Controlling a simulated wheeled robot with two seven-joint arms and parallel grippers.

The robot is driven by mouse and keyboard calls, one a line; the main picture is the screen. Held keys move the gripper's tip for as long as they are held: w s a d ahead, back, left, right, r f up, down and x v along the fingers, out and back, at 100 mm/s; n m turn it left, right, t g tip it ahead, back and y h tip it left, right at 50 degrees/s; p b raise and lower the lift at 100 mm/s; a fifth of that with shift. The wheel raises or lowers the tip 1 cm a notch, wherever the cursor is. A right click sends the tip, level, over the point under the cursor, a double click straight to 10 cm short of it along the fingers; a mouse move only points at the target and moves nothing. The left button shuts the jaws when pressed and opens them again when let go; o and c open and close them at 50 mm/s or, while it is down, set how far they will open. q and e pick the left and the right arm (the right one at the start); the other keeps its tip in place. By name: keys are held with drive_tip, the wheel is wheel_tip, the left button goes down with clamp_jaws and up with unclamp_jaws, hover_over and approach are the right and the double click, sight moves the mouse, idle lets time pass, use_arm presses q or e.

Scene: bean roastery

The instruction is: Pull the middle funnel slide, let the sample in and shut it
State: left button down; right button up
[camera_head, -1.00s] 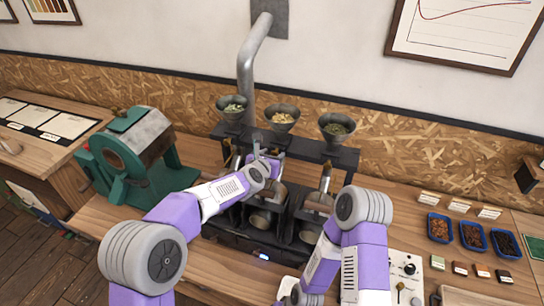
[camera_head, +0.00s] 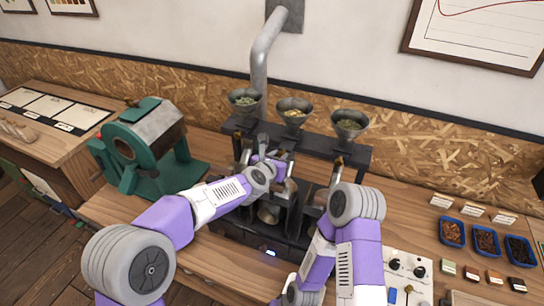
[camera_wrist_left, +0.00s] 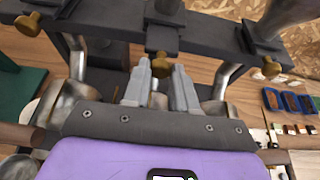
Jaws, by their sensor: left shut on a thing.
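The middle funnel (camera_head: 293,113) holds pale yellow beans and sits on the dark rack between two other funnels. Its slide (camera_wrist_left: 163,36) ends in a brass knob (camera_wrist_left: 159,68) below the rack's bar in the left wrist view. My left gripper (camera_head: 268,158) is at the front of the rack under the middle funnel. In the left wrist view, its grey fingers (camera_wrist_left: 160,70) are shut on the brass knob, one on each side. I cannot tell how far the slide is out. My right arm's gripper is outside the view.
The left funnel (camera_head: 244,98) and right funnel (camera_head: 348,121) flank the middle one; the right slide's knob (camera_wrist_left: 271,67) is close by. A green roaster drum (camera_head: 148,143) stands left. Blue trays (camera_head: 452,232) and a white control panel (camera_head: 407,271) are right.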

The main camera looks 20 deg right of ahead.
use_arm(q)
drive_tip(key=shift+w+d, duration=0.1)
drive_tip(key=c, duration=0.9)
unclamp_jaws()
drive_tip(key=shift+b+v, duration=0.65)
drive_tip(key=shift+v, duration=3.15)
